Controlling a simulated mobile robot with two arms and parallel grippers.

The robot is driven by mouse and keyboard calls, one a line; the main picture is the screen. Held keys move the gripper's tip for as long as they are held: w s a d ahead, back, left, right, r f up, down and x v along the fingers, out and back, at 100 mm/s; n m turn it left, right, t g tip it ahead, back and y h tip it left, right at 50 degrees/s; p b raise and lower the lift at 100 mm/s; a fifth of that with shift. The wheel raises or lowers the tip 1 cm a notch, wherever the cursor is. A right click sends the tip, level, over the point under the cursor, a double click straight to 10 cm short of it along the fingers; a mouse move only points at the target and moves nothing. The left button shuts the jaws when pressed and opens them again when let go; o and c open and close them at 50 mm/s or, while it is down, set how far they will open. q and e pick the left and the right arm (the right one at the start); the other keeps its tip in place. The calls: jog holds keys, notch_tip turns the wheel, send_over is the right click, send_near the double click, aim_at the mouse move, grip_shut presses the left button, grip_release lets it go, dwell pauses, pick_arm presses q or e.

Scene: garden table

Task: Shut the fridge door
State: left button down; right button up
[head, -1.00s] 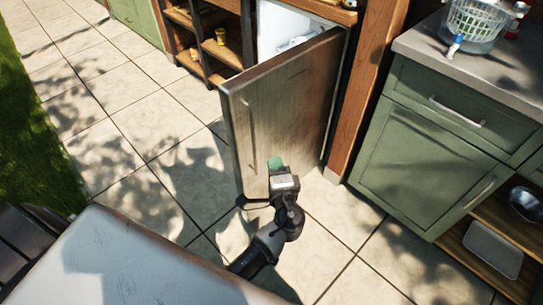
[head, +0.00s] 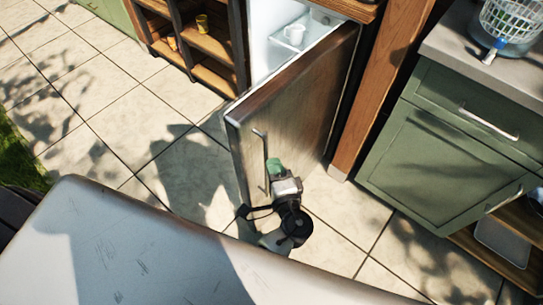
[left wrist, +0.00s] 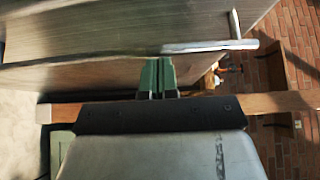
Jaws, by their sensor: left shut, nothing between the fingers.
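The fridge door (head: 300,115), a metal panel with a long bar handle (head: 265,160), stands open and swung out toward me. My left gripper (head: 274,167), with green fingertips, is shut and empty at the door's outer face, close beside the lower part of the handle. In the left wrist view, the shut fingertips (left wrist: 157,74) point at the door panel (left wrist: 100,35), near the handle (left wrist: 210,46). I cannot tell whether they touch it. My right gripper is not in view.
A white-topped table (head: 120,250) fills the lower left, close to my left arm. Green cabinets (head: 430,150) stand to the right, past a wooden post (head: 375,90). Open wooden shelves (head: 200,45) are left of the fridge. Tiled floor (head: 150,125) left of the door is clear.

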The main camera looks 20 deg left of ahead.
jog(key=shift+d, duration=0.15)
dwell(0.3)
